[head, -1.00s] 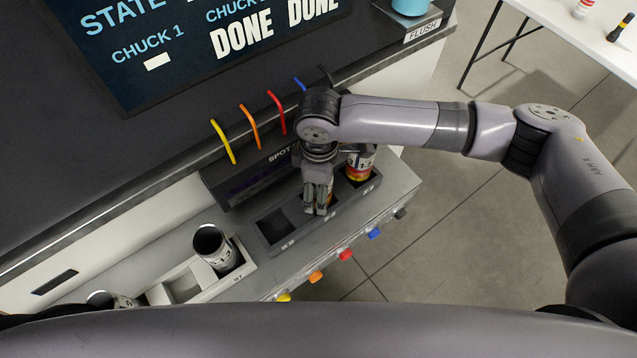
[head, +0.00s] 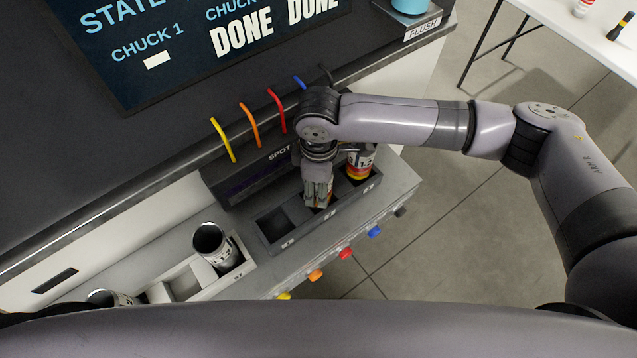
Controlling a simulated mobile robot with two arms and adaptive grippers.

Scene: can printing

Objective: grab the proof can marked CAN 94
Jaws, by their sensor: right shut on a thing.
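My right gripper (head: 318,194) points down at the middle slot of the dark rack (head: 264,240) on the grey ledge. It is shut on a can (head: 328,198) with some yellow and orange on it, mostly hidden behind the fingers. I cannot read this can's marking. Another printed can (head: 359,162) with a red and yellow band stands in the slot to the right of the gripper. The rack's left slot looks empty. No marking CAN 94 is readable on any can. My left gripper is not in view.
Silver cans stand at the lower left, one (head: 214,245) in a light tray (head: 241,268). Colored tubes (head: 276,110) hang from the dark machine's edge above the rack. Colored knobs (head: 345,253) line the ledge's front. A white table (head: 560,30) stands at the upper right.

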